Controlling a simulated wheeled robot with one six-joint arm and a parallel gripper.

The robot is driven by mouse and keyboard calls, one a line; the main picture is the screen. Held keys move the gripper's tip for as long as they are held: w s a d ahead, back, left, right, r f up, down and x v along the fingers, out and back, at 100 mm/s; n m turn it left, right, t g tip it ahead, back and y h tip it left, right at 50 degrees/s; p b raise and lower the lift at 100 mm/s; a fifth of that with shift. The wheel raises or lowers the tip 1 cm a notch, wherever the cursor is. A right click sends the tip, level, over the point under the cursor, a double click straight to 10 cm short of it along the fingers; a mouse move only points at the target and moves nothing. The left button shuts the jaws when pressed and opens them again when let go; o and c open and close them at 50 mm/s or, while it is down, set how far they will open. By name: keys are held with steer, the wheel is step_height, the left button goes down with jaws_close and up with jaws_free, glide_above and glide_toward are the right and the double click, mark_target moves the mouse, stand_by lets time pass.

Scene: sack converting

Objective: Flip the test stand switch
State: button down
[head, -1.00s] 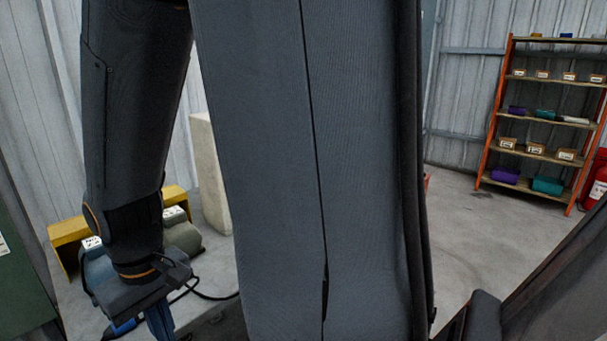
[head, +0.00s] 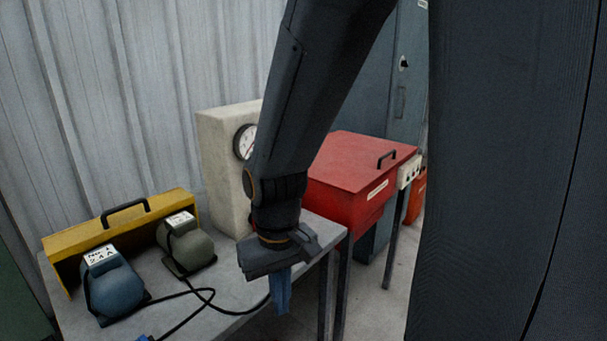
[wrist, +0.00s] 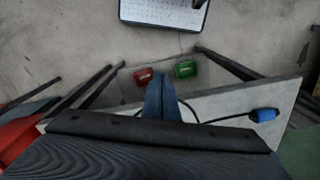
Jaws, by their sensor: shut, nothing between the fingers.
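A cream upright stand (head: 218,165) with a round dial gauge (head: 245,141) stands at the back of the grey bench (head: 225,292); I take it for the test stand. My arm covers its right part, and I cannot make out its switch. My gripper (head: 281,295) hangs fingers down by the bench's front edge, in front of the stand and apart from it. In the wrist view its blue fingers (wrist: 160,90) are together, with nothing between them.
Blue (head: 115,285) and green (head: 187,247) motors with labels sit by a yellow handled guard (head: 125,222), with black cables across the bench. A red lidded box (head: 355,175) stands to the right. A blue plug (wrist: 265,115) lies on the bench.

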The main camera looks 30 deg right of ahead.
steer(key=w+d+m+t+p, duration=0.1)
steer(key=w+d, duration=0.2)
steer(key=w, duration=0.2)
steer(key=w+d+m+t+p, duration=0.1)
steer(key=w+d+t, duration=0.1)
steer(key=w+d, duration=0.2)
steer(key=w+d+m+t+h+p, duration=0.1)
steer(key=w+d+m+t, duration=0.1)
steer(key=w, duration=0.3)
steer(key=shift+w+d, duration=0.35)
steer(key=shift+d, duration=0.45)
steer(key=w+d+m+t, duration=0.1)
steer(key=w+d, duration=0.1)
steer(key=w, duration=0.1)
steer(key=w+d+m+t+p, duration=0.1)
steer(key=w+d+t, duration=0.1)
steer(key=w+d, duration=0.1)
steer(key=w+d+r+m+t+p, duration=0.1)
steer(key=w+d, duration=0.1)
steer(key=w, duration=0.1)
steer(key=shift+d+t+y, duration=0.15)
steer(key=shift+t+y, duration=0.15)
steer(key=s+d+r+m+t+y+p, duration=0.3)
steer(key=s+d+r+m+t+y, duration=0.1)
steer(key=d+m+t+y, duration=0.3)
steer(key=shift+d+r+t+p, duration=0.15)
steer(key=shift+r+t+p, duration=0.2)
steer(key=shift+r+t, duration=0.45)
steer(key=p+x, duration=0.4)
steer(key=x, duration=1)
